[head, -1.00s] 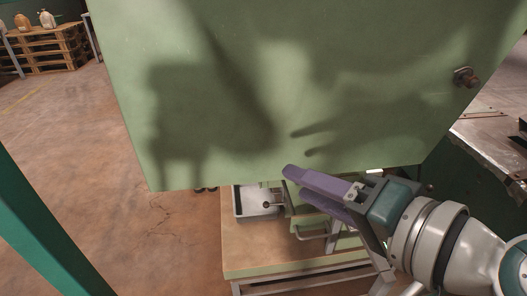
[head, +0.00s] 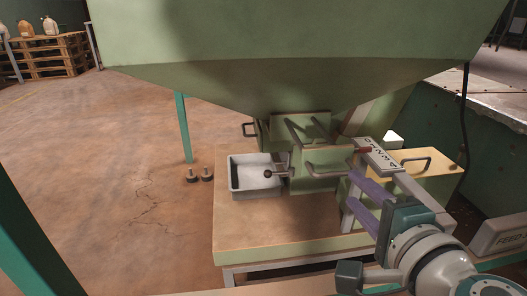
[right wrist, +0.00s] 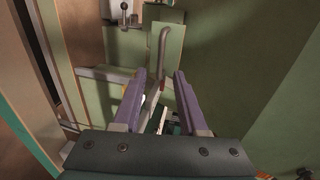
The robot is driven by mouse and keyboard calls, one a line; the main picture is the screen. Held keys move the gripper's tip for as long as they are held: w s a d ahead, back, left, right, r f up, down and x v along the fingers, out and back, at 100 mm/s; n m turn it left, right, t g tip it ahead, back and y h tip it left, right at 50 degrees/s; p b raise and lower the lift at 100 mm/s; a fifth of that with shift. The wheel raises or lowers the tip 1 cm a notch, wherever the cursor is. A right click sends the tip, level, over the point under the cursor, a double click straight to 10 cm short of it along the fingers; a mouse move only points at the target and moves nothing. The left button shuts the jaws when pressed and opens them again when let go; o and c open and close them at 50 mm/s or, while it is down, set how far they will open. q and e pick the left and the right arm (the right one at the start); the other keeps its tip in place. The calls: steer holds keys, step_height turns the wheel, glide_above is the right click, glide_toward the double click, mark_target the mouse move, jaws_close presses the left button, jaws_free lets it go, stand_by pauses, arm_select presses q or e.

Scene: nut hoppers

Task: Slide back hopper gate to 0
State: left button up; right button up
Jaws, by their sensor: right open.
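The green hopper (head: 300,80) fills the upper head view, its narrow outlet over a low table. A green gate plate (head: 318,160) with a bar handle sits under the outlet. A pale numbered scale (head: 378,157) lies right of it, with a red pointer (head: 362,150) at its left end; exact reading is unclear. My right gripper (head: 350,192), purple-fingered, is open and empty, just right of and below the gate plate. In the right wrist view a bar handle (right wrist: 165,45) stands beyond the open fingertips (right wrist: 160,76). My left gripper is out of view.
A white tray (head: 240,190) sits on the table (head: 270,238) left of the gate, beside a black-knobbed lever (head: 268,173). A yellowish box (head: 435,170) with a handle stands at right. A green post (head: 184,125) and open floor lie left.

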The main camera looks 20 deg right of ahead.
mark_target(337, 174)
steer(key=b+x, duration=0.1)
steer(key=x, duration=0.7)
steer(key=shift+b, duration=0.35)
steer(key=shift+s+a, duration=0.1)
steer(key=shift+c, duration=0.2)
jaws_close()
stand_by(0.6)
